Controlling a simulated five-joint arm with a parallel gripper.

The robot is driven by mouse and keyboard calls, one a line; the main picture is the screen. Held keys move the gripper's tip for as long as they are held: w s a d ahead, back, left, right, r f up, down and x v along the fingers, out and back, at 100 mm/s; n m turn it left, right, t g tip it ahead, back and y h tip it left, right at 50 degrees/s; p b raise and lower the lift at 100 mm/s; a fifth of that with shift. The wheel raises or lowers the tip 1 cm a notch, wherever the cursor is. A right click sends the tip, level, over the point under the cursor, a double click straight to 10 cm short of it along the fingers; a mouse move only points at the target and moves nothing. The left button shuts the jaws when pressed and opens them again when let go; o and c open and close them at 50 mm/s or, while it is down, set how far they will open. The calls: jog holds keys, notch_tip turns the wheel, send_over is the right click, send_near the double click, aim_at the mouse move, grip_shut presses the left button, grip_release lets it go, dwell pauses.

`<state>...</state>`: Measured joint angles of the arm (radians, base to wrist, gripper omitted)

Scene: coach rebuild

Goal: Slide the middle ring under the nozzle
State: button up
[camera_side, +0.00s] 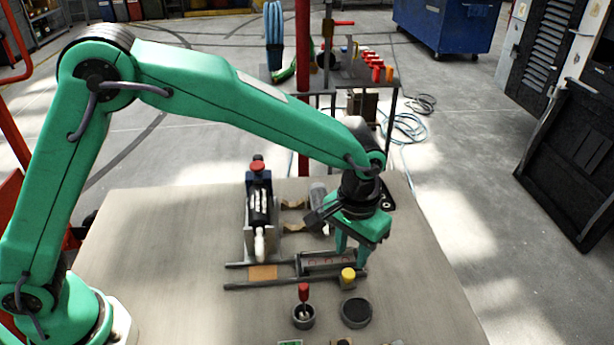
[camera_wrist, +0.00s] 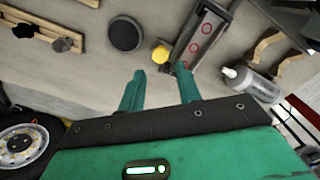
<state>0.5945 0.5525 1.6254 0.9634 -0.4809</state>
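A slide plate (camera_side: 325,262) with a row of red rings lies between two dark rails at the middle of the table. It also shows in the wrist view (camera_wrist: 200,42), with several rings visible. A yellow knob (camera_side: 348,275) sits at the plate's right end, and in the wrist view (camera_wrist: 161,54) just beyond my fingertips. My gripper (camera_side: 350,260) is open and points down by the knob; its fingers (camera_wrist: 160,70) are spread wider than the knob. I cannot tell whether they touch it. The nozzle (camera_side: 259,244), white-tipped on a blue dispenser, is left of the plate.
A tan patch (camera_side: 263,272) lies between the rails below the nozzle. A cup with a red-handled tool (camera_side: 303,308) and a dark round pad (camera_side: 356,312) stand in front. A grey bottle (camera_wrist: 250,84) and wooden brackets (camera_side: 292,204) are behind the rails.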

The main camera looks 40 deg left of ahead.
aim_at(348, 273)
jog(key=shift+f, duration=2.95)
jog(key=shift+a, duration=0.1)
grip_shut()
